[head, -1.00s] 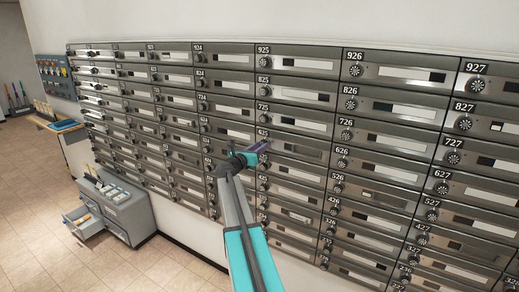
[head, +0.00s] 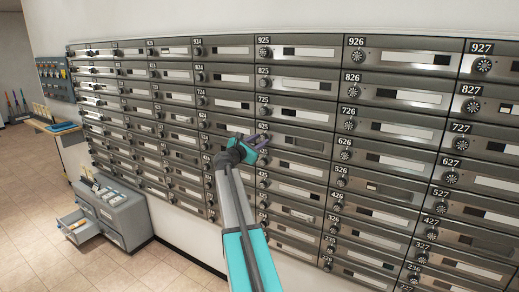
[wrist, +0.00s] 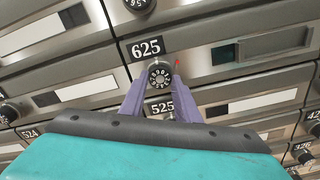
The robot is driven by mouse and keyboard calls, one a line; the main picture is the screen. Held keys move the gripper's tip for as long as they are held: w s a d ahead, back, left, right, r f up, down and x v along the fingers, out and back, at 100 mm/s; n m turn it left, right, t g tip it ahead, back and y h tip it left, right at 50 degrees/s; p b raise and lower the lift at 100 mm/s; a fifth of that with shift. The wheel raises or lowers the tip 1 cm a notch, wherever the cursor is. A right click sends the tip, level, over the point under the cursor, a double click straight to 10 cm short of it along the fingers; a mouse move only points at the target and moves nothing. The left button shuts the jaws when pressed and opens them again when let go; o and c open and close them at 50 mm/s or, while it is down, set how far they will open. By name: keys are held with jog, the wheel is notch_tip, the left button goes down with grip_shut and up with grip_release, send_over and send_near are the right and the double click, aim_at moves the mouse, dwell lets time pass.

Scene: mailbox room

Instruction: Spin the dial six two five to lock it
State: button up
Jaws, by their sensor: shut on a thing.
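The dial of box 625 (wrist: 160,75) is a round black knob with pale markings, just below the white-on-black 625 label (wrist: 146,48) in the wrist view. My gripper (wrist: 160,80) has its two purple fingers on either side of this dial and is shut on it. The box 625 door (wrist: 230,55) is a grey metal front to the right of the dial, lying flush in the wall as far as I can see. In the head view my gripper (head: 262,143) reaches the mailbox wall at the 625 row, and it hides most of the dial.
Other numbered boxes with similar dials surround it, with the 525 label (wrist: 161,108) just below. A grey cabinet (head: 120,215) with an open drawer stands on the floor at left. A counter (head: 55,127) is behind it.

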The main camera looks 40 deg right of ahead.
jog(key=m+b, duration=0.2)
jog(key=b, duration=0.1)
jog(key=m+b, duration=0.5)
jog(key=b, duration=0.1)
jog(key=shift+f, duration=0.25)
jog(key=m+b, duration=0.7)
jog(key=b, duration=0.2)
jog(key=m+b, duration=0.4)
jog(key=b, duration=0.1)
jog(key=m+b, duration=0.3)
jog(key=m, duration=0.1)
jog(key=shift+b, duration=0.3)
jog(key=m+b, duration=0.3)
jog(key=shift+r, duration=0.1)
jog(key=shift+r+m+b, duration=0.15)
jog(key=shift+m+b, duration=1.15)
jog(key=shift+m, duration=0.3)
